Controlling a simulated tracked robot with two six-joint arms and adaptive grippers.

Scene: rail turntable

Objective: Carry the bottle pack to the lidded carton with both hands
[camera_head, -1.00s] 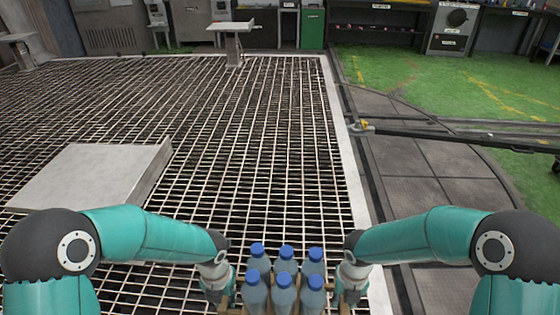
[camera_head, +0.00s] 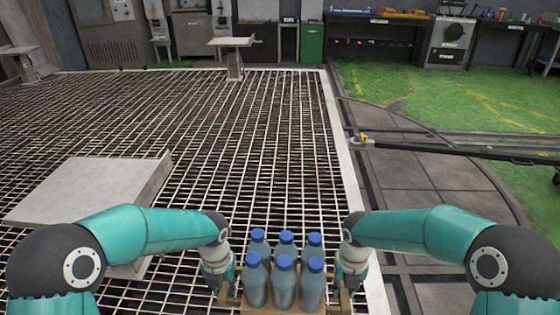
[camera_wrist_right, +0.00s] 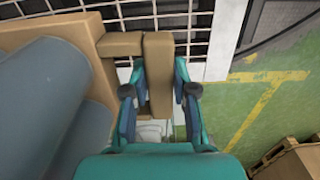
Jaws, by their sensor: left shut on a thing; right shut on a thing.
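The bottle pack (camera_head: 284,289) is several blue-grey bottles with blue caps in a brown tray, upright at the bottom middle of the head view. My left gripper (camera_head: 229,289) is shut on the tray's left side. My right gripper (camera_head: 347,291) is shut on its right side. In the right wrist view, my right gripper (camera_wrist_right: 159,92) has its fingers around a brown handle block (camera_wrist_right: 158,75) on the tray's side, with the bottles (camera_wrist_right: 45,105) at left. I cannot make out the lidded carton in either view.
A metal grating (camera_head: 260,150) covers the floor ahead, with a pale slab (camera_head: 90,190) at left and a small stand (camera_head: 234,60) farther back. A rail bar (camera_head: 450,149) crosses at right. The right wrist view shows a wooden, pallet-like thing (camera_wrist_right: 288,160) on the green floor.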

